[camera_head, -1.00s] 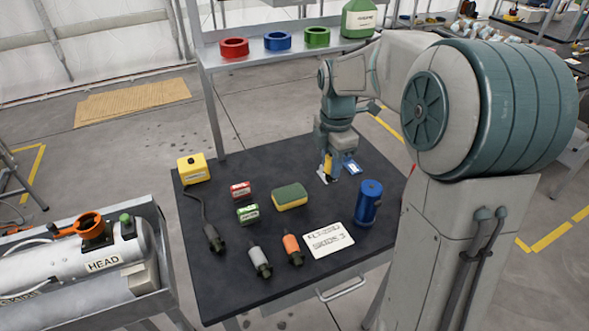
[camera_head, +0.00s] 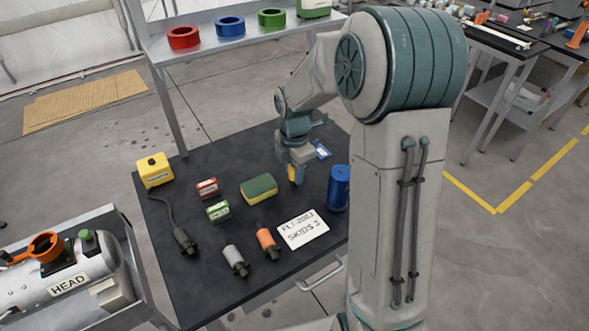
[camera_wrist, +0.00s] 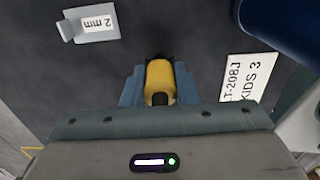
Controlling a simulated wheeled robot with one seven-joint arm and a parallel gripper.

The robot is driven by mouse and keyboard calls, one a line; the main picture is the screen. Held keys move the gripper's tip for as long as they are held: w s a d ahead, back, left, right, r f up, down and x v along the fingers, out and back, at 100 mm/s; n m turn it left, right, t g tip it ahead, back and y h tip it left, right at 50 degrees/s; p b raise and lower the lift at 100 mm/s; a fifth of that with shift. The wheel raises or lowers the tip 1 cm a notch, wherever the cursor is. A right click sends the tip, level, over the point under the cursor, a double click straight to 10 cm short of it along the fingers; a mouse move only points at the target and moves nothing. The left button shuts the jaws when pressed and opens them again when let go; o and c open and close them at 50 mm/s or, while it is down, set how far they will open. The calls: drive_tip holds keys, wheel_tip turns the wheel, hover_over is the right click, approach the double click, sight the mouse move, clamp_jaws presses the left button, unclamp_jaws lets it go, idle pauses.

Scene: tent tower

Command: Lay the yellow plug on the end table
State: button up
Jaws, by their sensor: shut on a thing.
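The yellow plug (camera_wrist: 160,80) is between the jaws of my gripper (camera_wrist: 160,88), with a dark end pointing away in the wrist view. In the head view the yellow plug (camera_head: 293,174) shows as a small yellow patch below my gripper (camera_head: 296,180), over the right part of the dark table (camera_head: 225,270). My gripper is shut on it. I cannot tell whether the plug touches the tabletop. Which table is the end table is not marked in these views.
Around it are a green-yellow sponge (camera_head: 259,189), a blue cylinder (camera_head: 339,188), a white card (camera_head: 303,230), an orange plug (camera_head: 267,240), a grey plug (camera_head: 234,258), red (camera_head: 207,188) and green (camera_head: 218,211) boxes and a yellow box (camera_head: 154,170). Other dark tables (camera_head: 495,45) stand at upper right.

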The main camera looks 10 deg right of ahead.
drive_tip(key=shift+f, duration=0.2)
drive_tip(key=o, duration=0.9)
drive_tip(key=shift+o, duration=0.2)
